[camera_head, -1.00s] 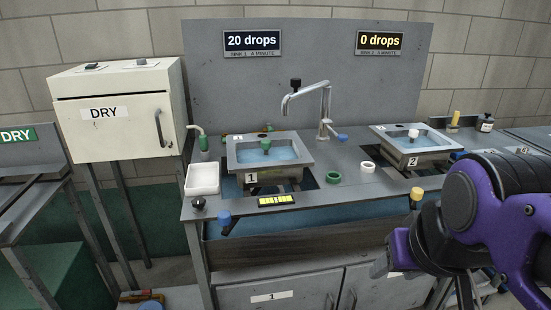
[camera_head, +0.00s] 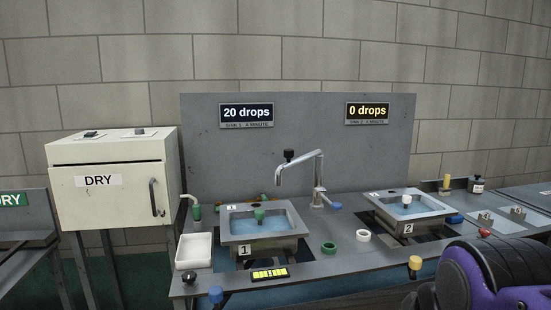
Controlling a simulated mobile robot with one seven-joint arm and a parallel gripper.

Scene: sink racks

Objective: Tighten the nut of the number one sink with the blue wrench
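Sink number one (camera_head: 246,251) stands left of centre on the bench, with water and a green plug-like piece (camera_head: 259,214) in it. The sign above it (camera_head: 247,115) reads "20 drops". The nut under this sink is hidden behind the basin and bench. A blue-topped dark handle (camera_head: 216,295) stands at the front left edge; I cannot tell whether it is the blue wrench. Only a purple and black part of my arm shows, at the lower right, well right of sink one. My gripper's fingers are out of the picture.
Sink number two (camera_head: 408,227) is to the right, under a sign (camera_head: 367,113) reading "0 drops". A tap (camera_head: 318,180) stands between the sinks. A white tray (camera_head: 180,252), a yellow gauge (camera_head: 269,274), a green ring (camera_head: 329,248) and a white ring (camera_head: 363,236) occupy the bench. A DRY cabinet (camera_head: 115,210) is left.

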